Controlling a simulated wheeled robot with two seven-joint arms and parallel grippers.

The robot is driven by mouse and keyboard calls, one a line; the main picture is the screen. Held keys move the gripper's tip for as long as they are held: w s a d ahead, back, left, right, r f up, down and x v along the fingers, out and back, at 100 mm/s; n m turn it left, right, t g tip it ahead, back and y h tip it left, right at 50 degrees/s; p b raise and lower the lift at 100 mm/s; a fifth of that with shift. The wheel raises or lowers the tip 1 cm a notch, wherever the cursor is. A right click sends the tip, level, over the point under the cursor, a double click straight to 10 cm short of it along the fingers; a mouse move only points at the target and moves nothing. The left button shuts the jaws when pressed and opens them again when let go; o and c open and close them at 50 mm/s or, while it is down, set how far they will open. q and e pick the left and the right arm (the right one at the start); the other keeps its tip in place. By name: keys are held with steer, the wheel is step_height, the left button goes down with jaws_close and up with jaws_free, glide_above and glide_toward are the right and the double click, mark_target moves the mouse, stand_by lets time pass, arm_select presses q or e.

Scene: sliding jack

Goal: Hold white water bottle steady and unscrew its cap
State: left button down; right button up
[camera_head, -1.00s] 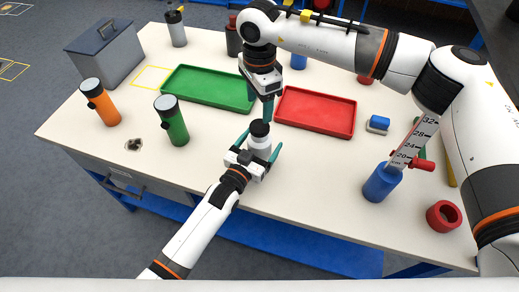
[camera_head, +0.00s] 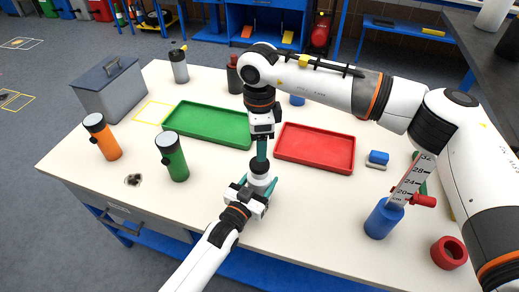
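The white water bottle (camera_head: 260,181) stands upright on the table near its front edge, with its black cap (camera_head: 259,166) on top. My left gripper (camera_head: 256,185) reaches in from the front, with one teal finger on each side of the bottle, and looks closed on its body. My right gripper (camera_head: 262,154) points straight down from above, its teal fingertips right at the cap. Its fingers line up edge-on, so their gap, and whether they touch the cap, cannot be told.
A green tray (camera_head: 207,107) and a red tray (camera_head: 290,156) lie behind the bottle. A green bottle (camera_head: 175,160) and an orange bottle (camera_head: 106,142) stand to the left. A blue cylinder (camera_head: 382,220) with a ruler and a red ring (camera_head: 448,252) are to the right.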

steer(key=m, duration=1.3)
steer(key=shift+m, duration=0.4)
steer(key=m, duration=0.6)
steer(key=shift+m, duration=0.4)
steer(key=m, duration=0.6)
steer(key=shift+m, duration=0.3)
steer(key=shift+f, duration=0.25)
step_height(320, 180, down, 8)
steer(key=shift+r, duration=0.2)
